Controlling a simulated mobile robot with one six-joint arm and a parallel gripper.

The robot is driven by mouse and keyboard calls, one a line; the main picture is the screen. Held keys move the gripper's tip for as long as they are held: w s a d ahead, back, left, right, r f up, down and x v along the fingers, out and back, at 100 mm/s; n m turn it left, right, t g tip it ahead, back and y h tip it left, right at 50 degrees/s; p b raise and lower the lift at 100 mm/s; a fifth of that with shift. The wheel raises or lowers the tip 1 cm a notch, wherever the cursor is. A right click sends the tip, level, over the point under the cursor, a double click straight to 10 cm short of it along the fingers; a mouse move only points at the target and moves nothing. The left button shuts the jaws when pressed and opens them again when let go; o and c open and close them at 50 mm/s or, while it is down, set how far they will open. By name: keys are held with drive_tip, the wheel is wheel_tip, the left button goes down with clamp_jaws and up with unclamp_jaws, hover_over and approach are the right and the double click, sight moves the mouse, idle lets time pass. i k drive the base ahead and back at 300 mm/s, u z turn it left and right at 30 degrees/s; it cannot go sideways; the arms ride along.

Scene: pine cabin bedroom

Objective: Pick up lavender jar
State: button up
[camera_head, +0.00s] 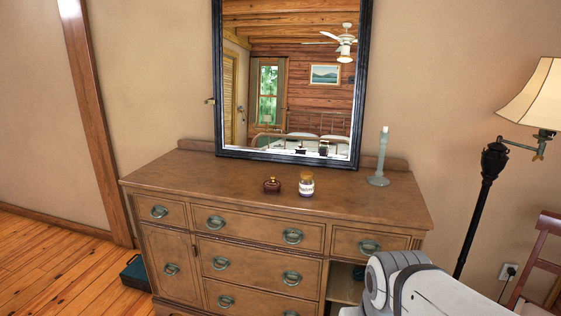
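A small jar (306,184) with a yellowish lid, a white label and a dark purple lower part stands upright on the wooden dresser (237,186). It looks like the lavender jar, but its label is too small to read. A small dark red-brown pot (272,185) stands just left of it, apart from it. My arm shows at the bottom right, in front of the dresser. My gripper is not in view.
A candle in a grey-green holder (378,178) stands at the dresser's back right. A black-framed mirror (368,80) rises behind the jar. A floor lamp (490,175) and a reddish chair (540,260) are at right. The dresser's front top is clear.

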sight(306, 181)
drive_tip(key=u, duration=0.35)
drive_tip(key=k, duration=1)
drive_tip(key=u, duration=0.95)
drive_tip(key=i, duration=2.15)
drive_tip(key=z, duration=1.2)
drive_tip(key=i, duration=1.4)
drive_tip(key=z, duration=0.85)
drive_tip(key=k, duration=0.7)
drive_tip(key=z, duration=0.2)
